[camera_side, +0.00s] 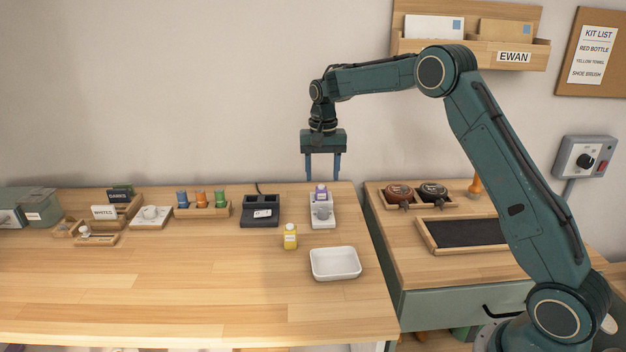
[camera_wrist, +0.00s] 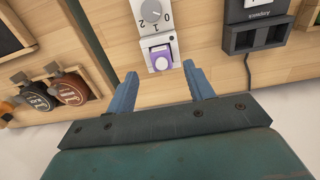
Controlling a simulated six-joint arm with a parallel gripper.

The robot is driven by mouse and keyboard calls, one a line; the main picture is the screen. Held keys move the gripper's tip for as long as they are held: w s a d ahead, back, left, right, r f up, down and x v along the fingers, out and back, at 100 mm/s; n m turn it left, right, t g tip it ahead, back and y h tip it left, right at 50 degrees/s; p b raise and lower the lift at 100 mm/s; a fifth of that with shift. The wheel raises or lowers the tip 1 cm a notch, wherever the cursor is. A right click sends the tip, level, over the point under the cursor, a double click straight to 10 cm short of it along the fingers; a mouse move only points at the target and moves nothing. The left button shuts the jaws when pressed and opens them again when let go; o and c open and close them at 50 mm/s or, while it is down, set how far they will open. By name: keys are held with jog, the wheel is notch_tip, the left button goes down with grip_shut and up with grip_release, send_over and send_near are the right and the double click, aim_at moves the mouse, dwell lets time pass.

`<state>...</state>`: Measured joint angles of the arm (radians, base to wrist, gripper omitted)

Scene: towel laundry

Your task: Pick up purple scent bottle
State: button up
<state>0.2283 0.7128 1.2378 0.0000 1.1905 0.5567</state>
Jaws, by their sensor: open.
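The purple scent bottle (camera_side: 321,192) stands at the back end of a white dispenser with a grey dial (camera_side: 322,211), near the back right of the wooden table. In the wrist view the purple bottle (camera_wrist: 161,58) shows its purple top and a pale label, set in the end of the white dial unit (camera_wrist: 152,15). My gripper (camera_side: 323,180) is above the bottle, pointing down, with its two blue fingers apart on either side of it in the picture. In the wrist view the open, empty fingers (camera_wrist: 160,82) show just short of the bottle. I cannot tell the exact height gap.
A yellow bottle (camera_side: 290,236) and a white tray (camera_side: 335,263) stand in front. A black device (camera_side: 261,211) is to the left, and a rack of coloured spools (camera_side: 202,205) beyond it. Two round tins (camera_side: 399,194) sit on the right cabinet. The table's front left is clear.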

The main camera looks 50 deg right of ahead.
aim_at(321, 186)
jog(key=shift+a+f, duration=0.1)
jog(key=shift+f, duration=2.5)
jog(key=shift+w, duration=0.1)
jog(key=c, duration=1)
jog(key=shift+r, duration=0.2)
jog(key=shift+c, duration=0.2)
notch_tip(321, 186, up, 20)
jog(key=shift+f, duration=0.2)
